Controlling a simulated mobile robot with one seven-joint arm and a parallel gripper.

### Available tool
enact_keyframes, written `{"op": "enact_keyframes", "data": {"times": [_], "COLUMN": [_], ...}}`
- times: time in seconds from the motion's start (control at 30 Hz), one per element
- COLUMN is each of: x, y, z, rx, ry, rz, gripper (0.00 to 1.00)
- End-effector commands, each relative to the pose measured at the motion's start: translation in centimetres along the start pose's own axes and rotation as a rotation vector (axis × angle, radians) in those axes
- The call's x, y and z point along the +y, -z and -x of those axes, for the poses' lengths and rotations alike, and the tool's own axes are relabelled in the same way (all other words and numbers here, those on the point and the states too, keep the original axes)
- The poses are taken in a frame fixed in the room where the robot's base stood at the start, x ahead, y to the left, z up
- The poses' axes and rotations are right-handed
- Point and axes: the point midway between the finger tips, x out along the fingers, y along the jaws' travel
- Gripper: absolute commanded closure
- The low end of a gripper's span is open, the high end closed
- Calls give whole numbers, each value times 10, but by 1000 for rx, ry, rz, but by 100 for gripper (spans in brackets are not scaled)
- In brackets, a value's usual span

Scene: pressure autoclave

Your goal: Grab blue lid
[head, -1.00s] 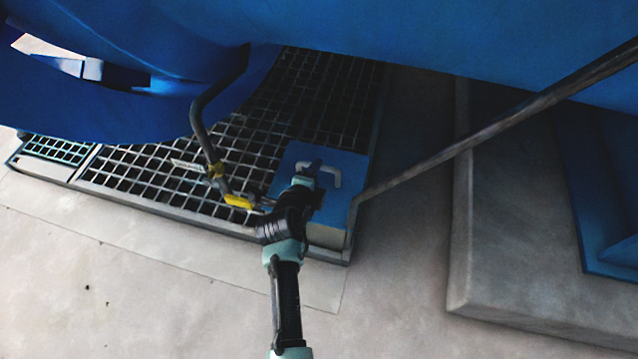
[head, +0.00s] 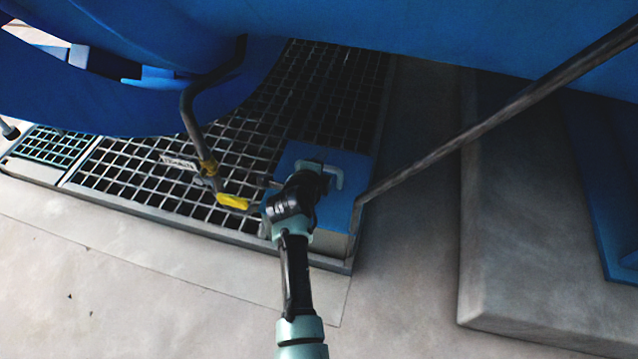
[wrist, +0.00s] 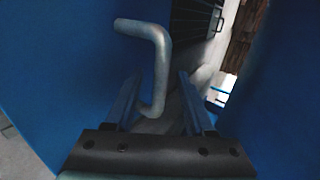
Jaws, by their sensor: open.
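The blue lid (head: 338,212) lies on a grey box at the corner of the floor grating, partly hidden by my arm. Its pale grey bent handle (head: 337,176) shows just beyond my gripper (head: 316,170). In the wrist view the handle (wrist: 160,60) rises large in front of my gripper (wrist: 159,80). The two fingers are apart, with the handle's lower part appearing between them, nearer the left finger. Contact cannot be told. The lid's blue surface (wrist: 65,65) fills the left of the wrist view.
A large blue vessel (head: 420,40) overhangs the back. A pipe with a yellow valve handle (head: 232,202) stands left of the lid. A slanting dark bar (head: 480,130) passes at the right, beside a concrete plinth (head: 530,240). Open floor (head: 150,290) lies in front.

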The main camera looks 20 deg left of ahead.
Motion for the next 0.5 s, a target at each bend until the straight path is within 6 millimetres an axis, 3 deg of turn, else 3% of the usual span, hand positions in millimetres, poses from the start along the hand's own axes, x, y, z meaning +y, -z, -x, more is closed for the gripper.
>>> {"op": "enact_keyframes", "data": {"times": [0.07,0.37,0.5], "x": [0,0,0], "y": [0,0,0], "z": [0,0,0], "rx": [0,0,0], "ry": [0,0,0], "rz": [0,1,1], "gripper": [46,100,100]}}
